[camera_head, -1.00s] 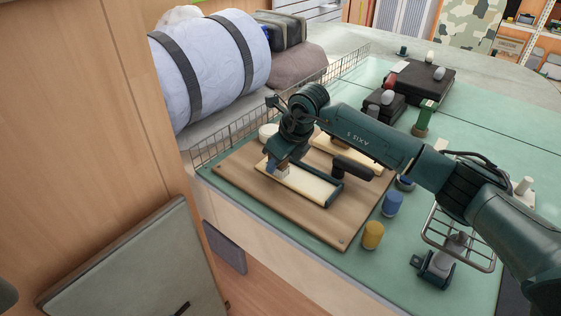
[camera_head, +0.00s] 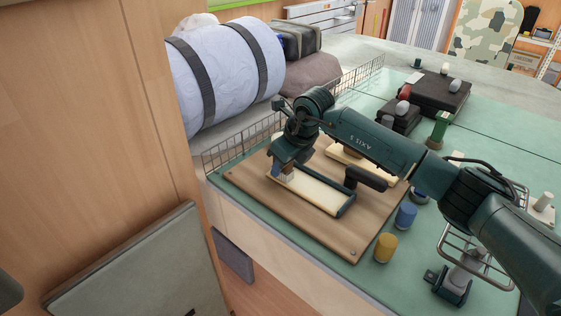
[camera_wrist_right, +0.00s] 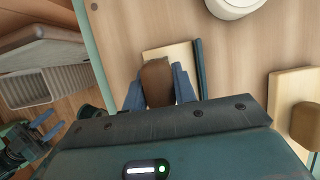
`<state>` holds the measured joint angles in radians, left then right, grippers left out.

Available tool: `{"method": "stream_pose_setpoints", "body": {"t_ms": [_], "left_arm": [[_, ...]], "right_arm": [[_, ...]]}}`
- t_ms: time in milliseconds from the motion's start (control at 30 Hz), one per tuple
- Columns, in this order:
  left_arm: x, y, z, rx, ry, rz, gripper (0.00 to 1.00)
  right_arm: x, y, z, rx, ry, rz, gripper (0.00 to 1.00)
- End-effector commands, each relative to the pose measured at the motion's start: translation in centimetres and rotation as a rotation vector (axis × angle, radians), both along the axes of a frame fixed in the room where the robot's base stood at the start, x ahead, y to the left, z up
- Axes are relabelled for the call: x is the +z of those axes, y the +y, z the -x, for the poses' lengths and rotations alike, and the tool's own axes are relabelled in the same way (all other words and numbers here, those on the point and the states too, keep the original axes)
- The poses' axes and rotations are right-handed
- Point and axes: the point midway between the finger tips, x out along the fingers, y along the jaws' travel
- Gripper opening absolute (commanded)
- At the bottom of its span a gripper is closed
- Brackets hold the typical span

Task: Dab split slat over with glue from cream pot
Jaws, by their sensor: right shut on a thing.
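My right gripper (camera_head: 284,167) is shut on a brush, whose pale bristles (camera_head: 287,177) point down over the left end of a cream slat (camera_head: 318,193). The bristles look to be at or just above the slat; contact is unclear. The brush's brown handle (camera_wrist_right: 157,82) stands between the blue fingers in the wrist view. The slat lies on a brown board (camera_head: 330,237) beside a dark green bar. I cannot make out a split. A round cream pot (camera_wrist_right: 236,6) is partly cut off in the wrist view. My left gripper (camera_wrist_right: 46,126) shows small there, fingers apart and empty.
A second pale slat (camera_wrist_right: 290,88) lies on the board. Blue (camera_head: 405,216) and yellow (camera_head: 385,248) cylinders stand near the board's right edge. A wire rail (camera_head: 235,150) runs behind. Dark cases (camera_head: 436,97) and a wire basket (camera_head: 475,262) stand to the right.

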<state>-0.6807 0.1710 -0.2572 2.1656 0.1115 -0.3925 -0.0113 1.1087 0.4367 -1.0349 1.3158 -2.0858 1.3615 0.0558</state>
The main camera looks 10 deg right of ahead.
Motion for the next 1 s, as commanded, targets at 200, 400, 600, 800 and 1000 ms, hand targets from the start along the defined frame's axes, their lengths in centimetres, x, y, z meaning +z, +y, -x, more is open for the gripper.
{"method": "stream_pose_setpoints", "body": {"t_ms": [200, 400, 600, 800, 1000], "left_arm": [[0.6, 0.0, 0.0, -0.001, 0.001, 0.001, 0.36], [0.8, 0.0, 0.0, 0.000, 0.000, 0.001, 0.36], [0.7, 0.0, 0.0, 0.000, 0.000, 0.001, 0.36], [0.8, 0.0, 0.0, 0.001, -0.001, 0.001, 0.36], [1.2, 0.0, 0.0, 0.001, -0.001, 0.001, 0.36]], "right_arm": [[0.0, -1.1, 1.3, -0.001, 0.000, 0.000, 0.09], [-0.1, -1.6, 2.0, 0.000, 0.000, 0.000, 0.09], [-0.2, -1.6, 2.1, -0.001, 0.001, 0.000, 0.09], [-0.2, -1.8, 2.3, -0.001, 0.002, 0.001, 0.09], [-0.1, -2.7, 3.3, -0.002, 0.003, 0.003, 0.09]]}}
